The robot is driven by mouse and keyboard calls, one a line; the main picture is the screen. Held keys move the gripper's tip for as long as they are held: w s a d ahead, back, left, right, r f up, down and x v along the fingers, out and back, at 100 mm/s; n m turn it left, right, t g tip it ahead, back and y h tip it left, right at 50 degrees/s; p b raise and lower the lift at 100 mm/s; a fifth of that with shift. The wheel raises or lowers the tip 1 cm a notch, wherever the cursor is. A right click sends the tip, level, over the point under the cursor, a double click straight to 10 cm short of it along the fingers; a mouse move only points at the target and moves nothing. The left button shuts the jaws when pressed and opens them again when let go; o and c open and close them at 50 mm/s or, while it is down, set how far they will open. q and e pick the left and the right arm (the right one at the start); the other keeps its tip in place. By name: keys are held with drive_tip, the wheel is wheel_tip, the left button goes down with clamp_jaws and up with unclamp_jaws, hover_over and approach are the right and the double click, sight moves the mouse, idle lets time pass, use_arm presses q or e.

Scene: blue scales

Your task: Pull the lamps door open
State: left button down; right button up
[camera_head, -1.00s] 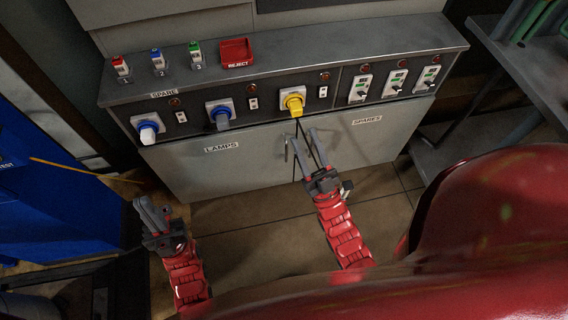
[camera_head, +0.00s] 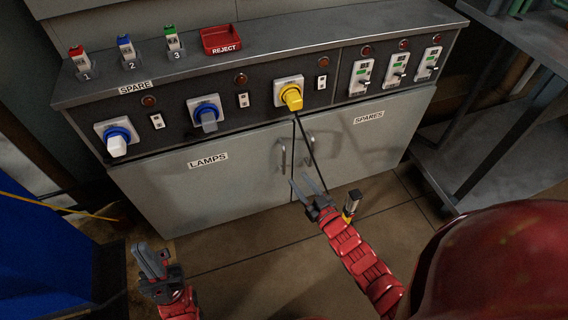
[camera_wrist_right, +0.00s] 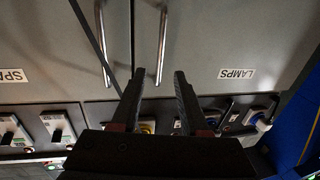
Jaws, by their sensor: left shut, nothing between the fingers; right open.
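The lamps door (camera_head: 200,190) is the left door of the grey cabinet and is closed. Its curved metal handle (camera_head: 282,157) is near its right edge. My right gripper (camera_head: 308,185) is open and empty, in front of and below the handles. In the right wrist view the lamps door (camera_wrist_right: 225,40) is on the right, and its handle (camera_wrist_right: 161,45) stands just beyond the open fingers (camera_wrist_right: 158,85), apart from them. My left gripper (camera_head: 152,262) is shut and empty at the lower left, away from the cabinet.
The spares door (camera_head: 365,140), with its own handle (camera_head: 310,150), is beside the lamps door. A dark cord (camera_head: 303,135) hangs from the yellow plug (camera_head: 292,97) between the handles. A blue container (camera_head: 40,245) stands at left, a grey cart (camera_head: 490,130) at right.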

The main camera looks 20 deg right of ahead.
drive_tip(key=b, duration=0.2)
hover_over(284, 172)
drive_tip(key=shift+w+d, duration=0.1)
drive_tip(key=shift+w, duration=0.25)
clamp_jaws()
idle(1.1)
